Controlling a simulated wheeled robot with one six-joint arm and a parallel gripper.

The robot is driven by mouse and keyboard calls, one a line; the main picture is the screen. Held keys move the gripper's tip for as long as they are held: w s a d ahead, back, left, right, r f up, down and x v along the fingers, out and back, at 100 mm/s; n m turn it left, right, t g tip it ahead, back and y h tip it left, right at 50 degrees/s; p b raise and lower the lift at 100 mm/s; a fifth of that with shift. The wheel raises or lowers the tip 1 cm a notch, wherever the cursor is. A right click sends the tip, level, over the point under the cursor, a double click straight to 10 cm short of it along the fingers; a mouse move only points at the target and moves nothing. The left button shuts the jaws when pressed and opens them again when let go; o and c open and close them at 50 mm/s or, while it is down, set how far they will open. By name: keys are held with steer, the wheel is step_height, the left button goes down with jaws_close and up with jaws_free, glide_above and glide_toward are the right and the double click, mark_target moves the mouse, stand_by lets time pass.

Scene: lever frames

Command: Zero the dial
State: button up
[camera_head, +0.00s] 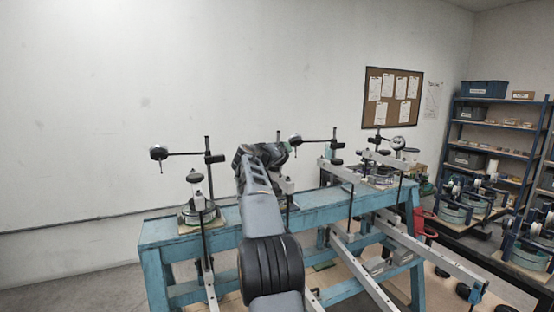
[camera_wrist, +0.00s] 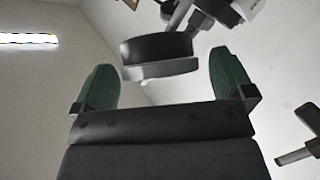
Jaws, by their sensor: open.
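Three dial gauges on stand arms show in the head view: a left dial (camera_head: 158,153), a middle dial (camera_head: 295,140) and a right dial (camera_head: 397,143). My gripper (camera_head: 268,152) is near the middle dial, partly hidden by my own arm. In the wrist view, my gripper (camera_wrist: 163,62) is open, with its two green fingers apart. A round dark dial body with a grey rim (camera_wrist: 160,68) shows between and slightly beyond the fingertips; neither finger visibly touches it. Its face and pointer cannot be read.
The lever frames stand on a blue bench (camera_head: 160,232), with long beams (camera_head: 405,240) reaching out at the front right. A left stand post (camera_head: 208,165) rises beside the left dial. Blue shelves (camera_head: 500,130) are at the right.

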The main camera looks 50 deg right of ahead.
steer(key=b+v, duration=0.5)
steer(key=v, duration=0.7)
steer(key=shift+a, duration=0.25)
steer(key=shift+s, duration=0.1)
